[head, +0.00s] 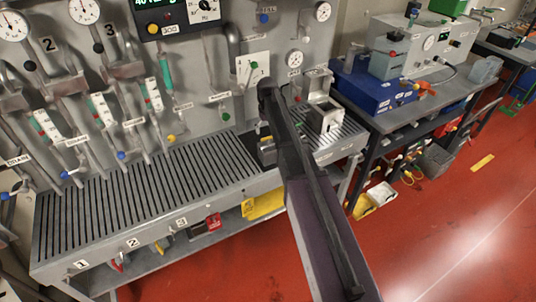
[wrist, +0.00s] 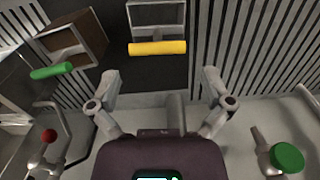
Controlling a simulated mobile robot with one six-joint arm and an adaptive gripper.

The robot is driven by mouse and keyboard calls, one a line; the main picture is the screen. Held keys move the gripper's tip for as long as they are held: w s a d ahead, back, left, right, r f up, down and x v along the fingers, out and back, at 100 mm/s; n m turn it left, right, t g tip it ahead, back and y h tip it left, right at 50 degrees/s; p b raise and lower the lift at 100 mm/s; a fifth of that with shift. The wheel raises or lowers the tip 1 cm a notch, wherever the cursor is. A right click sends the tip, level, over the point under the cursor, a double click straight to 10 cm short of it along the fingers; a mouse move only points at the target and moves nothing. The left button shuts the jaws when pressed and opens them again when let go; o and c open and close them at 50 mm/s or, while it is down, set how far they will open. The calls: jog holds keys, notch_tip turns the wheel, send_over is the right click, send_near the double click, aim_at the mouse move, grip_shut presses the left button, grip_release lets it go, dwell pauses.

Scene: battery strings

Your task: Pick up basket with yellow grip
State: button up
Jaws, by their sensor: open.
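In the wrist view, the basket with yellow grip (wrist: 157,14) is a small grey metal frame on a dark mat at the top middle. Its yellow grip bar (wrist: 157,47) lies crosswise, facing my gripper (wrist: 161,76). My gripper is open and empty, with one finger on each side of the bar's line. The bar lies just beyond the fingertips and apart from them in the picture. In the head view, my arm hides the gripper. A small grey piece with a bit of yellow (head: 267,153) shows beside my arm, probably this basket.
In the wrist view, a brown-sided basket with a green grip (wrist: 52,70) stands close on the left. A red knob (wrist: 48,135) and a green knob (wrist: 287,158) flank my gripper. The slatted shelf (head: 130,205) is largely clear on the left in the head view.

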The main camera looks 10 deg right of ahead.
aim_at(268, 138)
jog(key=shift+f, duration=0.1)
jog(key=shift+d+f+b, duration=0.15)
jog(key=shift+f+b, duration=2.35)
jog(key=shift+b, duration=0.1)
jog(key=c, duration=1.1)
jog(key=shift+r, duration=0.2)
